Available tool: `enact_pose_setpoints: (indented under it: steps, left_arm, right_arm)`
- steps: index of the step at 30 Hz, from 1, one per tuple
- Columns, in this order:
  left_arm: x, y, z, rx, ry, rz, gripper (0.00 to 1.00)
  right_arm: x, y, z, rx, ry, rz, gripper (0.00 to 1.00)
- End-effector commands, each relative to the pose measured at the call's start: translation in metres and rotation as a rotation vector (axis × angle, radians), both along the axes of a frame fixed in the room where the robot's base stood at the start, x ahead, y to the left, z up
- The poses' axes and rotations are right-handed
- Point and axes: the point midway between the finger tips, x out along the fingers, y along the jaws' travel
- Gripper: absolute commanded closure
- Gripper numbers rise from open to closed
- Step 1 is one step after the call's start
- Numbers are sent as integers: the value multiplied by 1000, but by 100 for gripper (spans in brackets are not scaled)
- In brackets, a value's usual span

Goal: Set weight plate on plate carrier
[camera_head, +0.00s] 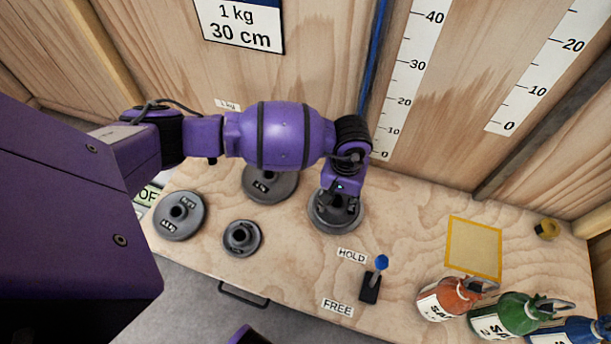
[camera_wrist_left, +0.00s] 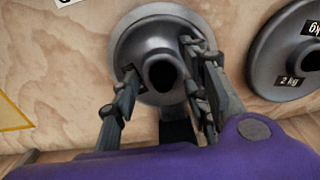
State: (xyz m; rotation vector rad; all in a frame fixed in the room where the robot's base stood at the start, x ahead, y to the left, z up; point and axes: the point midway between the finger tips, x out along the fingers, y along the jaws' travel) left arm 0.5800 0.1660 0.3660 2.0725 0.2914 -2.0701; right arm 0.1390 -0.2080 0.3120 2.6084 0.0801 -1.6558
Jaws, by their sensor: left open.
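A round grey weight plate (camera_head: 330,224) with a raised hub stands below my left gripper (camera_head: 342,196) in the head view. The left wrist view shows this plate (camera_wrist_left: 130,45) with its dark hub hole. The fingers of my left gripper (camera_wrist_left: 165,85) are spread, one on each side of the hub. I cannot tell whether they touch it. The plate's far side is partly hidden by the gripper in the head view. I cannot pick out a separate plate carrier, or tell whether one lies under this plate. My right gripper is not in view.
Other grey plates lie left: one at far left (camera_head: 170,228), a small one (camera_head: 242,251), one behind (camera_head: 270,193). A blue-knobbed lever (camera_head: 370,288) stands between HOLD and FREE labels. Orange (camera_head: 452,297), green and blue bags stand right. The yellow-outlined square (camera_head: 472,248) is empty.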

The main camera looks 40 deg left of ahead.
Motion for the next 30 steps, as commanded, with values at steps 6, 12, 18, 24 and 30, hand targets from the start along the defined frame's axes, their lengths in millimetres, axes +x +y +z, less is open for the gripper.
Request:
enact_pose_setpoints:
  steps: [6,12,18,24,30]
  left_arm:
    - [4,-1,25,-2,-8,-1,58]
    - [4,-1,41,-1,-9,-1,58]
    - [3,-1,57,-1,-9,-2,58]
    - [4,-1,73,-1,-9,-2,58]
    - [3,-1,89,-2,-8,-1,58]
  right_arm:
    - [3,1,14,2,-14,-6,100]
    - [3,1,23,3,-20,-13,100]
    - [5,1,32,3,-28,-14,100]
    - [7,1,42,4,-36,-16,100]
    - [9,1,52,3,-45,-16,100]
